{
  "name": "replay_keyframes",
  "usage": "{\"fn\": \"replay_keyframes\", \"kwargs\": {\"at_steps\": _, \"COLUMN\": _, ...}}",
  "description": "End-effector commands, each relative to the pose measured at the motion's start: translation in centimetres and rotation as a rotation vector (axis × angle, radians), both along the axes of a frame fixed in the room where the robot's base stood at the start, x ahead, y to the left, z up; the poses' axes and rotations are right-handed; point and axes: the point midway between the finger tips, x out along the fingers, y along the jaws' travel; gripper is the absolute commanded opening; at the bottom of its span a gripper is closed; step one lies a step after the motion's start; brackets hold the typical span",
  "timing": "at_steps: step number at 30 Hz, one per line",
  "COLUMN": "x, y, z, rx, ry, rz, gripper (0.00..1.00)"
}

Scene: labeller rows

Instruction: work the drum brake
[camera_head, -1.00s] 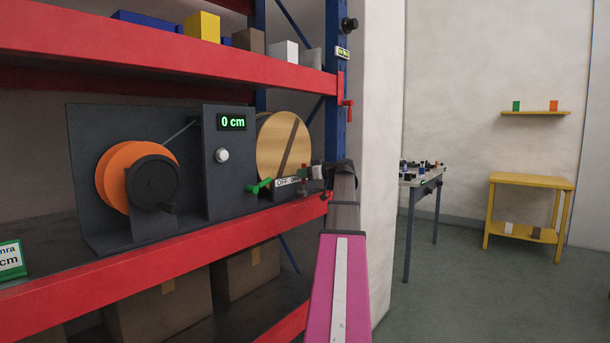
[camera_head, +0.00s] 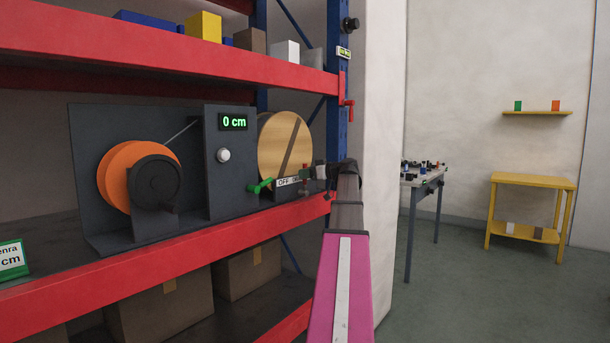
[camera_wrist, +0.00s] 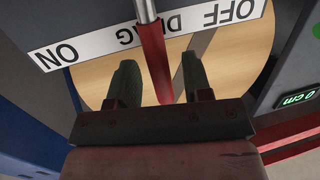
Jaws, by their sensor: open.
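The drum brake's lever has a red handle (camera_wrist: 156,62) on a silver shaft. My gripper (camera_wrist: 158,80) is open, with one dark finger on each side of the red handle and gaps showing between. The wooden drum (camera_head: 283,146) stands behind the label, and also fills the wrist view's background (camera_wrist: 95,82). In the head view my gripper (camera_head: 312,180) is small beside the label and partly hides the lever. The display (camera_head: 234,121) reads 0 cm.
A green handle (camera_head: 260,186) sits just left of the label. An orange reel (camera_head: 112,178) with a black crank (camera_head: 154,182) is farther left. The red shelf beam (camera_head: 200,252) runs below, and a blue upright (camera_head: 336,110) stands close on the right.

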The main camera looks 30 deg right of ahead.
Motion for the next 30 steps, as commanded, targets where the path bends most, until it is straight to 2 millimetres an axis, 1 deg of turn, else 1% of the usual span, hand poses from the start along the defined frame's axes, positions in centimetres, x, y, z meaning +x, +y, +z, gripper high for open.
{"fn": "replay_keyframes", "kwargs": {"at_steps": 9, "x": -4.9, "y": -3.2, "z": 0.8, "rx": 0.0, "ry": -0.001, "rz": -0.003, "gripper": 0.45}}
{"fn": "replay_keyframes", "kwargs": {"at_steps": 15, "x": -7.2, "y": -4.8, "z": 1.2, "rx": -0.001, "ry": -0.001, "rz": -0.003, "gripper": 0.45}}
{"fn": "replay_keyframes", "kwargs": {"at_steps": 21, "x": -8.1, "y": -5.4, "z": 1.3, "rx": -0.001, "ry": -0.001, "rz": -0.001, "gripper": 0.45}}
{"fn": "replay_keyframes", "kwargs": {"at_steps": 30, "x": -8.1, "y": -5.4, "z": 1.3, "rx": 0.0, "ry": 0.0, "rz": -0.001, "gripper": 0.45}}
